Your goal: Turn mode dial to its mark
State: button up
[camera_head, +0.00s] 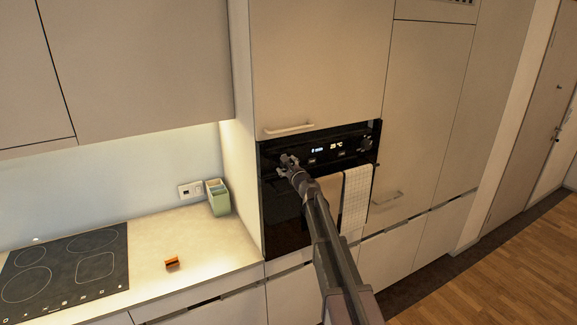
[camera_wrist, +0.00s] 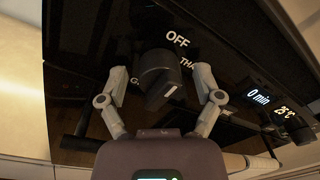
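The mode dial (camera_wrist: 160,75) is a dark round knob with a raised grip bar and a short white line, on the black oven panel (camera_wrist: 85,35). White lettering surrounds it: "OFF" above, and partly hidden words to the left and right. My gripper (camera_wrist: 161,76) is open, with one finger on each side of the dial and a small visible gap to it. Whether a fingertip touches the dial is not clear. In the head view my gripper (camera_head: 288,163) is at the left end of the oven panel (camera_head: 330,147) and hides the dial.
A second knob (camera_head: 365,146) is at the panel's right end, past the lit displays (camera_head: 327,148). A checked towel (camera_head: 356,195) hangs below on the oven front. A cabinet handle (camera_head: 288,130) is just above. The counter (camera_head: 165,235) with a cooktop (camera_head: 65,270) lies left.

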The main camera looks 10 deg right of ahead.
jog(key=shift+s, duration=0.1)
jog(key=v, duration=0.7)
jog(key=shift+s, duration=0.25)
dwell(0.5)
jog(key=s+a+f+n+g+y+b, duration=0.1)
jog(key=s+a+f+n+g+b, duration=0.35)
jog(key=s+f+n, duration=0.5)
jog(key=s+a+f+n+g+y+b, duration=0.2)
jog(key=s+a+f+n+g+b, duration=0.25)
jog(key=s+f+n, duration=0.45)
jog(key=s+d+f+n+g+h+b, duration=0.3)
jog(key=s+d+f+g+h, duration=0.1)
jog(key=s+f, duration=0.3)
jog(key=s+d+f+n+g+h+b, duration=0.3)
jog(key=s+f, duration=0.5)
jog(key=s, duration=0.4)
jog(key=shift+s+d+f+n+g+h, duration=0.25)
jog(key=shift+d+f+n+g+h, duration=0.2)
jog(key=shift+n+g, duration=0.35)
